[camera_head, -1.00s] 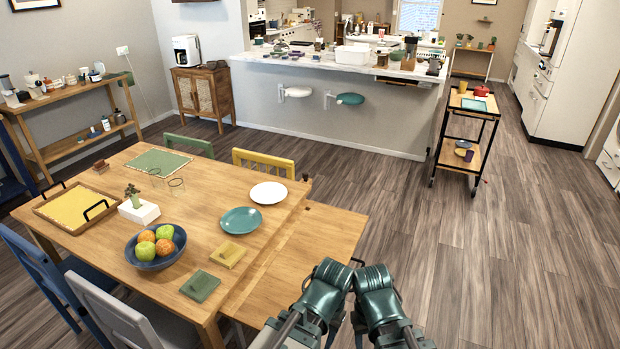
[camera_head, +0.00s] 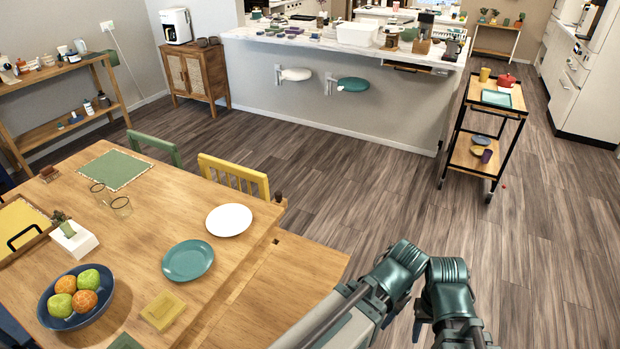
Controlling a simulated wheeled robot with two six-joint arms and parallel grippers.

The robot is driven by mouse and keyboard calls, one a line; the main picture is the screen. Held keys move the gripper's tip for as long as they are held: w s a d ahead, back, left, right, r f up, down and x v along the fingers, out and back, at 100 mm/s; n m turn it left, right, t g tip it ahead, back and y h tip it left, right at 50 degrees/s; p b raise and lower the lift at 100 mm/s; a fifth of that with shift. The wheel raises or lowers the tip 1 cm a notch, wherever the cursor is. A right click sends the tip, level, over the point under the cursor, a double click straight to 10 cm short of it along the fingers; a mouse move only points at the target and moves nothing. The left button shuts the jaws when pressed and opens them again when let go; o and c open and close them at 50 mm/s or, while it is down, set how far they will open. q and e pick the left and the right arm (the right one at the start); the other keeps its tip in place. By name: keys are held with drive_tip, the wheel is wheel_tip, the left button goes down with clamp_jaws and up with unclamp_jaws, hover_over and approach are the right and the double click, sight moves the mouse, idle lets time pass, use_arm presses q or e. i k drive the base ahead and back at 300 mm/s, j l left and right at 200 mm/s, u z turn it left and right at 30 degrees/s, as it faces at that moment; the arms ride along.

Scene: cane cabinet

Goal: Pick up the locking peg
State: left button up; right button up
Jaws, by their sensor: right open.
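A small dark brown peg (camera_head: 279,197) stands at the far right corner of the wooden dining table (camera_head: 245,262), near the yellow chair. It is small, and I cannot tell for sure that it is the locking peg. My right gripper (camera_head: 418,327) shows only in part at the bottom edge, below the green joint of my right arm. It is open, well apart from the peg and to its lower right. My left arm's green joint shows beside it, but its gripper jaws are not visible.
The table bears a white plate (camera_head: 229,219), a teal plate (camera_head: 188,260) and a blue fruit bowl (camera_head: 48,311). A yellow chair (camera_head: 234,174) stands behind it. A trolley (camera_head: 480,131) stands at the right. Wooden floor is clear between table, counter and trolley.

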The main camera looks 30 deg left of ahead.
sight(278, 195)
drive_tip(key=i+u, duration=0.1)
drive_tip(key=i, duration=0.55)
drive_tip(key=i+l+u, duration=0.15)
drive_tip(key=i, duration=0.45)
drive_tip(key=i+l+u, duration=0.1)
drive_tip(key=i+u, duration=0.2)
drive_tip(key=u, duration=0.15)
drive_tip(key=i+l+u, duration=0.15)
drive_tip(key=u, duration=0.3)
drive_tip(key=i+l+u, duration=0.5)
drive_tip(key=l+u, duration=0.15)
drive_tip(key=u, duration=0.2)
drive_tip(key=i+l+u, duration=0.1)
drive_tip(key=l+u, duration=0.35)
drive_tip(key=i+l+u, duration=0.1)
drive_tip(key=l+u, duration=0.55)
drive_tip(key=l, duration=0.1)
